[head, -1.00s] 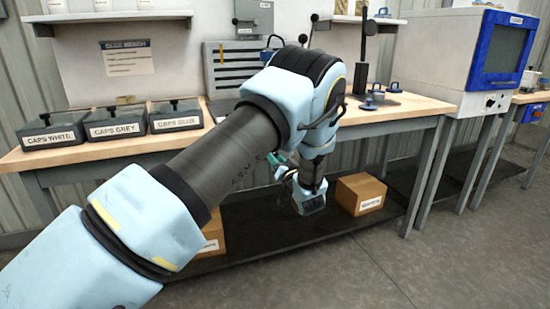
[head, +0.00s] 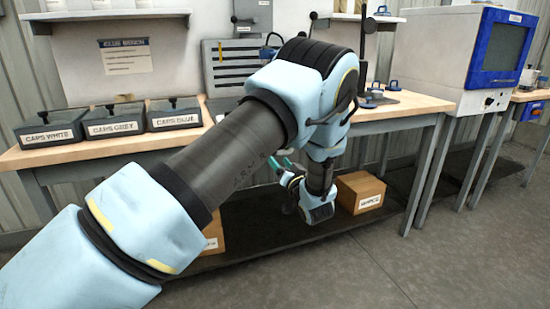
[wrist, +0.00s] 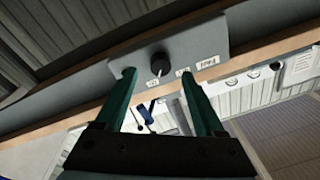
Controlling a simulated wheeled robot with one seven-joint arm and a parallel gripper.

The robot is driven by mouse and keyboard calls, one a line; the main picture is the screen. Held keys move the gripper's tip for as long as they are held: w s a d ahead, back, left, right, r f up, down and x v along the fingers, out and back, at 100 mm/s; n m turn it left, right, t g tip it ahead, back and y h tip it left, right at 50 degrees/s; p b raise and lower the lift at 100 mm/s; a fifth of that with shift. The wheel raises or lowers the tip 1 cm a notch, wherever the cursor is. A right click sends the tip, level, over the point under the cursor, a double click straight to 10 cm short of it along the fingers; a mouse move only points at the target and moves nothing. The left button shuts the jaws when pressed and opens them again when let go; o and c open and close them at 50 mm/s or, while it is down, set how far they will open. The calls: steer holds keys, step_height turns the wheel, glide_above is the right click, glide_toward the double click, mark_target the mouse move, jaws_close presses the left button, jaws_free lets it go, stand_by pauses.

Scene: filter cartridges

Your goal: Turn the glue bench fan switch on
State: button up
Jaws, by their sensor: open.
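In the wrist view a round black knob (wrist: 159,64) sits on a grey switch plate (wrist: 205,45) fixed along the wooden bench edge. Small white labels on the plate are too small to read surely. My gripper (wrist: 158,76) is open and empty, with one green finger to each side of the knob in the picture. The knob appears just beyond the fingertips, and I see no contact. In the head view my gripper (head: 281,162) is in front of the glue bench, below its top, partly hidden by my arm. The switch is hidden there.
The glue bench top (head: 75,150) carries several lidded cap boxes (head: 112,122) at left. A cardboard box (head: 360,191) stands on the lower shelf near my wrist. A blue-framed machine (head: 470,60) stands at right. The floor (head: 440,250) in front is clear.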

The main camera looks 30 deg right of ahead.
steer(key=s, duration=0.6)
steer(key=shift+s+a+f, duration=0.3)
steer(key=shift+a, duration=0.05)
